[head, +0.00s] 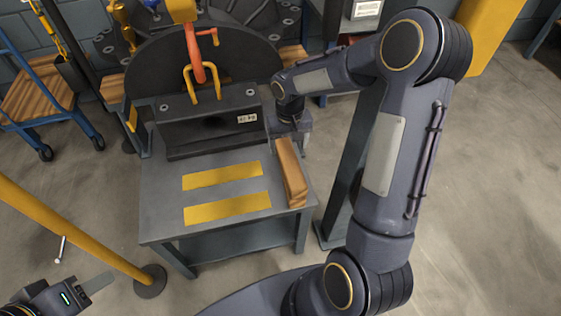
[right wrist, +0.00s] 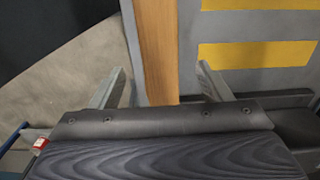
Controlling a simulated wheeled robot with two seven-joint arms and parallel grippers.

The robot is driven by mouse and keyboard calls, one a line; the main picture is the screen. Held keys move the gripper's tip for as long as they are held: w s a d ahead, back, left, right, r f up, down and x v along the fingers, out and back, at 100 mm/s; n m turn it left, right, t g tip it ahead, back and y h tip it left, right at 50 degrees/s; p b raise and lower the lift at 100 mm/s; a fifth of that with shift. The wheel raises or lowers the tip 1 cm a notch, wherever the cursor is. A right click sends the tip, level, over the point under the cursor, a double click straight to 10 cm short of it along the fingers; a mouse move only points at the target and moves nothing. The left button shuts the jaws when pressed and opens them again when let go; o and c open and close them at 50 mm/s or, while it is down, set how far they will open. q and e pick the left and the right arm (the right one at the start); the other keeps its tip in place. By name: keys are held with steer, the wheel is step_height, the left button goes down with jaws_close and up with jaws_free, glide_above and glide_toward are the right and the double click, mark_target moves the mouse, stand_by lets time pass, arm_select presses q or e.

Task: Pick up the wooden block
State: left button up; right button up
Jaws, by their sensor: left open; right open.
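The wooden block (head: 292,175) is a long brown bar lying on the right edge of the grey table (head: 165,215). In the right wrist view the block (right wrist: 157,45) runs up the middle, between the lines of the two fingers. My right gripper (head: 287,140) is open at the block's far end, and it also shows in the right wrist view (right wrist: 160,72). Its fingers stand to either side of the block with a gap on each side. Whether they are down at the block's height I cannot tell. My left gripper (head: 88,288) is at the lower left, away from the table.
Two yellow strips (head: 226,209) mark the tabletop left of the block. A dark casing (head: 210,125) with a red and yellow handle stands at the table's back. A yellow post (head: 80,232) on a round base stands at the left. Open floor lies at right.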

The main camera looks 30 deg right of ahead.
mark_target(288, 156)
step_height(288, 156, down, 8)
steer(key=shift+r+b, duration=0.25)
steer(key=shift+b, duration=0.6)
steer(key=c, duration=1.2)
steer(key=shift+r, duration=0.1)
steer(key=shift+c, duration=0.5)
steer(key=shift+r, duration=0.1)
